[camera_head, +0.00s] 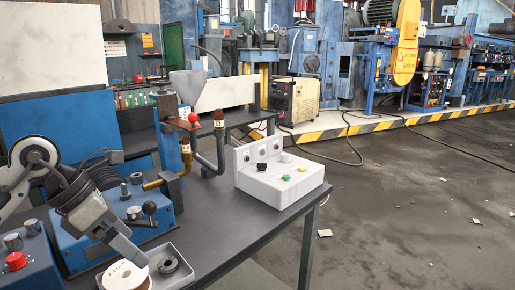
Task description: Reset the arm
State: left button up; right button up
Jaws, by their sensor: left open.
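My left gripper (122,246) comes in from the left on my pale arm. It is open, points down to the right, and shows no object held. It hangs in front of the blue machine (152,222) on the table (230,228), near the grey tray (186,280). How far above these it is, I cannot tell. My right gripper is not in view.
A white roll (124,278) and dark rings (169,266) are at the tray. A white button box (281,184) sits at the table's right. Open floor (410,220) lies beyond.

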pick_arm(q)
jog(key=s+d+n+h, duration=0.2)
jog(key=d+h, duration=0.4)
jog(key=d, duration=0.2)
jog(key=s+d+n+h, duration=0.25)
jog(key=d+h, duration=0.35)
jog(key=d, duration=0.3)
jog(key=a+f+n+t+y+p, duration=0.1)
jog(key=a+f+n+t+y, duration=0.3)
jog(key=n, duration=0.6)
jog(key=w+f+n+t+y, duration=0.1)
jog(key=f+n+t+y, duration=0.15)
jog(key=n+t, duration=0.55)
jog(key=a+f+n+t+y+p, duration=0.1)
jog(key=f+n+t+y, duration=0.25)
jog(key=n, duration=0.85)
jog(key=s+f+n+g+y, duration=0.4)
jog(key=s+f+n+g, duration=0.3)
jog(key=s+f, duration=0.4)
notch_tip(320, 180, down, 3)
jog(key=shift+a+f+n, duration=0.15)
jog(key=shift+n, duration=0.5)
